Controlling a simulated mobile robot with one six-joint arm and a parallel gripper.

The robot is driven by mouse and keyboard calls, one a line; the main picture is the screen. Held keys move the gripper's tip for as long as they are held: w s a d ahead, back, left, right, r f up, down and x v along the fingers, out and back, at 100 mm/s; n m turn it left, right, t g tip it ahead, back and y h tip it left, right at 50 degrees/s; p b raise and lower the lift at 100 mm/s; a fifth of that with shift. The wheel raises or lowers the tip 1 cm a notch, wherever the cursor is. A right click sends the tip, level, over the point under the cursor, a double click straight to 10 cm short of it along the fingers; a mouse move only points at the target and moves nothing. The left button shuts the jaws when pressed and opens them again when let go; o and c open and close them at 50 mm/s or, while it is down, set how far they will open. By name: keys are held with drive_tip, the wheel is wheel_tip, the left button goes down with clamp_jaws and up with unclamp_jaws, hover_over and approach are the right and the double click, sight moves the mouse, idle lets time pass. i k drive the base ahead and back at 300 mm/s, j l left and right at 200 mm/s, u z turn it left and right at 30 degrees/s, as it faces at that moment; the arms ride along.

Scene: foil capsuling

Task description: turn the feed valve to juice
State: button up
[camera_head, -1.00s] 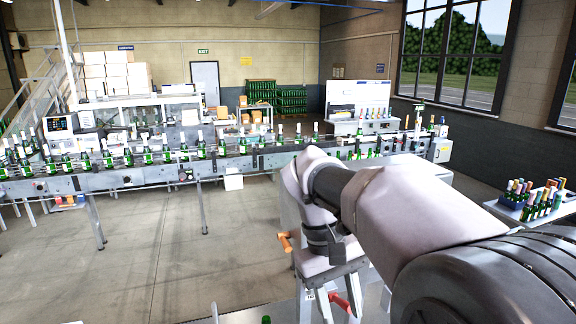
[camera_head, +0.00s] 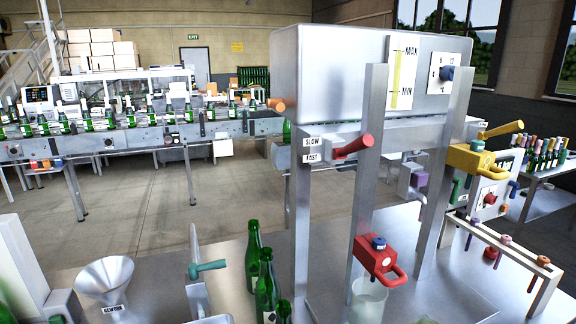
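My gripper and arm do not show in this view. No label reading "juice" can be made out, so I cannot tell for certain which part is the feed valve. A yellow valve body (camera_head: 471,158) with a loop handle is at the right of the steel stand, with a yellow lever (camera_head: 501,130) above it pointing right. A red lever (camera_head: 353,146) sits beside a plate (camera_head: 312,150) marked SLOW and FAST. A red tap (camera_head: 379,260) with a blue knob is lower on the stand, above a clear cup (camera_head: 368,300).
A steel tank (camera_head: 330,75) with a MAX/MIN gauge (camera_head: 402,70) and a dial (camera_head: 447,73) stands on the posts. Green bottles (camera_head: 265,285) and a funnel (camera_head: 105,278) are on the bench in front. A rack with hanging tools (camera_head: 500,248) is at right. Open floor lies at left.

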sight(458, 182)
drive_tip(key=i+l, duration=0.15)
drive_tip(key=l, duration=0.25)
drive_tip(key=i+l, duration=0.15)
drive_tip(key=l, duration=0.2)
drive_tip(key=i+l, duration=0.15)
drive_tip(key=l, duration=0.25)
drive_tip(key=i+l, duration=0.1)
drive_tip(key=l, duration=0.3)
drive_tip(key=i+l, duration=0.15)
drive_tip(key=l, duration=0.25)
drive_tip(key=i+l, duration=0.15)
drive_tip(key=l, duration=0.2)
